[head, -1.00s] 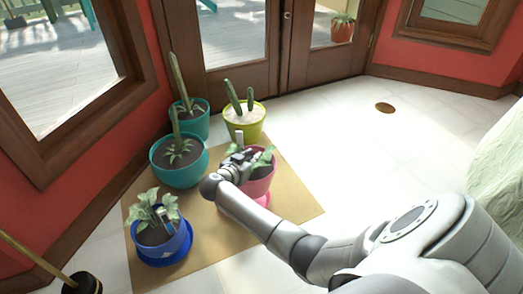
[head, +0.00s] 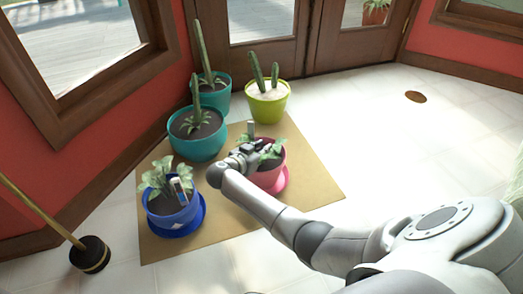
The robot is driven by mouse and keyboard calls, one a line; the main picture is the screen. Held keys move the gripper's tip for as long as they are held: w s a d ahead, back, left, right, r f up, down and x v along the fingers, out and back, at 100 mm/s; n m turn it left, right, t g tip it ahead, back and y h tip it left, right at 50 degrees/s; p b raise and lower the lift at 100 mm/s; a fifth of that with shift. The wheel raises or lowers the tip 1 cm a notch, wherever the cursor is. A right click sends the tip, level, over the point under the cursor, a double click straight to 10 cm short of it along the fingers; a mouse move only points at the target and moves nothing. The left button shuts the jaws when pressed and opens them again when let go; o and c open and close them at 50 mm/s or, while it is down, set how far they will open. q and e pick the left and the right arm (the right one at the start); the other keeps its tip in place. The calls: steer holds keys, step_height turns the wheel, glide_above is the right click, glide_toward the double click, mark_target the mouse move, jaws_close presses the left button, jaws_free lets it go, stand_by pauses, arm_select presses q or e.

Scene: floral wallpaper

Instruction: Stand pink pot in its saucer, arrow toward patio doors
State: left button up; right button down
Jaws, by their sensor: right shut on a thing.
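The pink pot (head: 269,179) holds a leafy green plant and stands towards the right side of the tan mat. The pink saucer (head: 284,184) shows at its lower right; whether the pot sits fully down in it I cannot tell. My right gripper (head: 249,153) is shut at the pot's upper left rim, among the leaves. The wrist hides part of the pot's left side. No arrow shows on the visible side of the pot. The patio doors (head: 310,50) are at the back. My left gripper is out of view.
A blue pot (head: 172,218) on a blue saucer stands at the tan mat's (head: 222,225) left. Two teal cactus pots (head: 197,147) and a lime cactus pot (head: 267,108) stand behind.

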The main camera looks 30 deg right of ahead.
steer(key=shift+w+r, duration=0.15)
steer(key=shift+r, duration=0.1)
steer(key=shift+f, duration=0.1)
steer(key=c, duration=1.7)
jaws_free()
steer(key=shift+f, duration=0.2)
steer(key=o, duration=0.4)
steer(key=shift+r, duration=0.15)
steer(key=p+v, duration=0.6)
steer(key=v, duration=0.6)
